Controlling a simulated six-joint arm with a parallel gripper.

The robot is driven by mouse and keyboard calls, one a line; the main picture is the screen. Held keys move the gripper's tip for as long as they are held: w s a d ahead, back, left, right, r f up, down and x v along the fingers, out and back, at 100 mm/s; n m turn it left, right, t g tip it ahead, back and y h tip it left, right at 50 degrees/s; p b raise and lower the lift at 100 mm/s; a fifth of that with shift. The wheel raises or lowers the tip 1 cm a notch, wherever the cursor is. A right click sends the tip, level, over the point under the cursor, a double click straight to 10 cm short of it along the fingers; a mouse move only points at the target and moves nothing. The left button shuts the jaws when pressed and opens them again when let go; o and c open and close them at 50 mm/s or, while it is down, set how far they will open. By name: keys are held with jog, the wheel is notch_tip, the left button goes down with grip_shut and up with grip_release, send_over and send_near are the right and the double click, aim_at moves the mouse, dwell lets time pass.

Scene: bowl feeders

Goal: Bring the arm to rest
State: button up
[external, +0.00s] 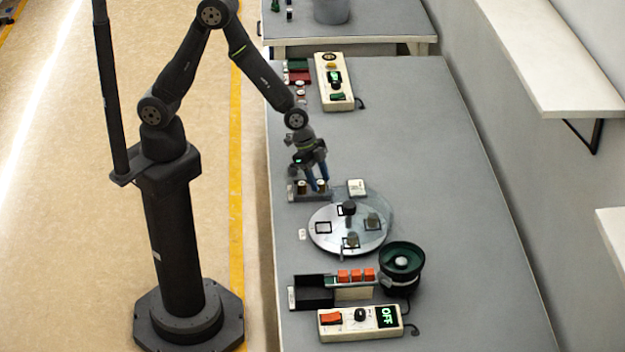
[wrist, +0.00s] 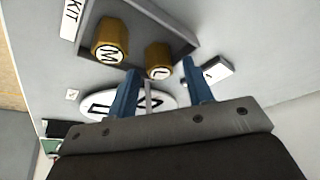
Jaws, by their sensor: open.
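My gripper (external: 318,186) is over the grey bench (external: 420,180), pointing down just above a small tray (external: 293,195) near the bench's left edge. In the wrist view its two blue fingers (wrist: 158,98) stand apart with nothing between them. The tray, by a label reading KIT (wrist: 71,18), holds two brass hex pieces, one marked M (wrist: 110,40) and one marked L (wrist: 158,60). The L piece lies just ahead of the fingertips; whether a finger touches it I cannot tell. My arm is bent, reaching across from its pedestal on the left.
A round plate (external: 372,240) with blocks and square outlines lies in front of the gripper. Beyond it are a green bowl feeder (external: 401,262), orange blocks (external: 356,275) on a track and a control box (external: 345,322) reading OFF. Another control box (external: 325,65) stands farther back. The bench's right side is clear.

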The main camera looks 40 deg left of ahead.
jog(key=shift+f, duration=0.25)
jog(key=shift+r, duration=0.2)
